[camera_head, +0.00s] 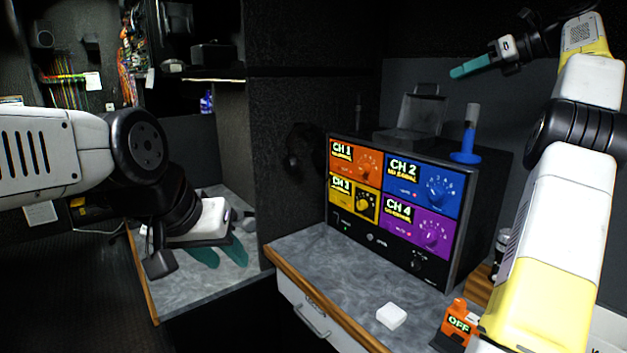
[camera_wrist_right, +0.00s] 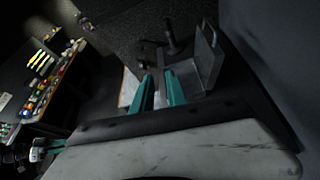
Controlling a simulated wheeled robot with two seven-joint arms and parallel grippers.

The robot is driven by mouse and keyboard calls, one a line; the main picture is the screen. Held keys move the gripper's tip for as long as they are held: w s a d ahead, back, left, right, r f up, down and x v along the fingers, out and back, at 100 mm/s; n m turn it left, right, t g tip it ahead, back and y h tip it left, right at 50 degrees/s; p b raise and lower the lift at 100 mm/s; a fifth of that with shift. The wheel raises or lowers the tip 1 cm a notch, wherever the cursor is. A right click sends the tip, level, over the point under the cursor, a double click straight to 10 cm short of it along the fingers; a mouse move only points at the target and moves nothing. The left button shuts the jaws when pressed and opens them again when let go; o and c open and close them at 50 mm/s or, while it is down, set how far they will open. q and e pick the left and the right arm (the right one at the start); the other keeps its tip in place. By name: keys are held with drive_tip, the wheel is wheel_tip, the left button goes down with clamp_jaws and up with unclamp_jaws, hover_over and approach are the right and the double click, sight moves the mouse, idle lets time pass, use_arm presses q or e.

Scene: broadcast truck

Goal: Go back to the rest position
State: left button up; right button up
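My left gripper (camera_head: 222,254) hangs over the grey side counter at the left. Its two teal fingers are spread and nothing shows between them. My right gripper (camera_head: 455,72) is raised at the upper right, above and behind the monitor, with a teal finger pointing left. In the right wrist view its two teal fingers (camera_wrist_right: 159,76) stand slightly apart with no object visible between them. Both grippers appear clear of the objects around them.
A four-channel monitor (camera_head: 395,205) stands on the grey desk (camera_head: 318,262). A blue-based cylinder (camera_head: 468,135) and a metal box (camera_head: 409,118) sit on top. A white block (camera_head: 391,316) and an orange OFF switch (camera_head: 459,320) lie in front. Shelves stand at the left.

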drive_tip(key=s+a+f+n+g+h, duration=0.1)
drive_tip(key=s+a+f+n+h, duration=0.15)
drive_tip(key=s+a+n, duration=0.45)
drive_tip(key=s+a+f+n+g+h, duration=0.1)
drive_tip(key=s+a+f+n, duration=0.3)
drive_tip(key=a, duration=0.6)
drive_tip(key=s+a+f+n+h, duration=0.2)
drive_tip(key=s+a+f+n, duration=0.1)
drive_tip(key=s+f+n, duration=0.6)
drive_tip(key=s+a+f+n+g+h, duration=0.1)
drive_tip(key=s+a+f+n, duration=0.2)
drive_tip(key=s+f+n, duration=0.6)
drive_tip(key=s+f, duration=0.3)
drive_tip(key=s, duration=0.3)
drive_tip(key=shift+s+a+f+n+h, duration=0.15)
drive_tip(key=shift+s+n+h, duration=0.1)
drive_tip(key=shift+n+h, duration=0.15)
